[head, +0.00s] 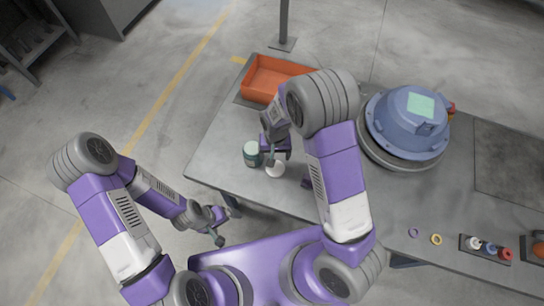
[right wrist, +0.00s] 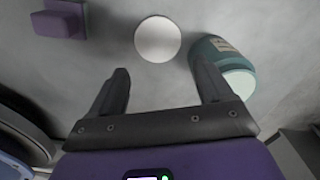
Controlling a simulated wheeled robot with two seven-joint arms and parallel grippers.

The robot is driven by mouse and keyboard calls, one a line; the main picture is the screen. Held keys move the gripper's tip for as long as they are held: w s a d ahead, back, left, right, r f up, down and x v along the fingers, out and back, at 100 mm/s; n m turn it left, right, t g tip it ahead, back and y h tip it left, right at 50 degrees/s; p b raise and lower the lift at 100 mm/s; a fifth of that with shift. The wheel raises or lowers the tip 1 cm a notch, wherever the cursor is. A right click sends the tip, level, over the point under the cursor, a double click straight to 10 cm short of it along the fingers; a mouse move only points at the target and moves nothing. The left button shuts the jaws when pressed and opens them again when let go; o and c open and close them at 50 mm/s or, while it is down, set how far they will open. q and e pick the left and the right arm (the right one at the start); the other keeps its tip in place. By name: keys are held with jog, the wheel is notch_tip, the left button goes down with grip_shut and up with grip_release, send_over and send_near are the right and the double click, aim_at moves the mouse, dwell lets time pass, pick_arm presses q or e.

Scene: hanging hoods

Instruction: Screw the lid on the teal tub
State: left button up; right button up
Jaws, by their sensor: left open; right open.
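The teal tub (head: 251,156) stands near the left end of the grey table. It also shows in the right wrist view (right wrist: 207,50), with a label on its side and a pale round end. A round white lid (head: 275,169) lies flat on the table beside the tub; in the right wrist view the lid (right wrist: 158,39) is beyond the fingertips, between their lines. My right gripper (head: 279,158) is open and empty above the table, close to both, with the tub by one finger. My left gripper (head: 226,227) is open and empty, off the table's front edge.
An orange bin (head: 262,80) stands at the back left. A purple block (right wrist: 58,23) lies near the lid. A large blue-grey housing (head: 404,125) fills the table's middle. Small rings (head: 436,239) and a rack of coloured pieces (head: 486,248) lie at the front right.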

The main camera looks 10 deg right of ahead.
aim_at(275, 168)
jog(key=shift+s+r, duration=0.15)
jog(key=shift+s, duration=0.55)
jog(key=shift+w+f, duration=0.2)
jog(key=shift+f, duration=0.65)
pick_arm(q)
jog(key=shift+s, duration=0.55)
pick_arm(e)
jog(key=shift+f, duration=0.35)
notch_tip(275, 168, down, 5)
jog(key=shift+f+b, duration=0.15)
jog(key=shift+b, duration=0.15)
pick_arm(q)
jog(key=shift+f, duration=0.15)
pick_arm(e)
jog(key=shift+c, duration=0.3)
jog(key=c, duration=0.6)
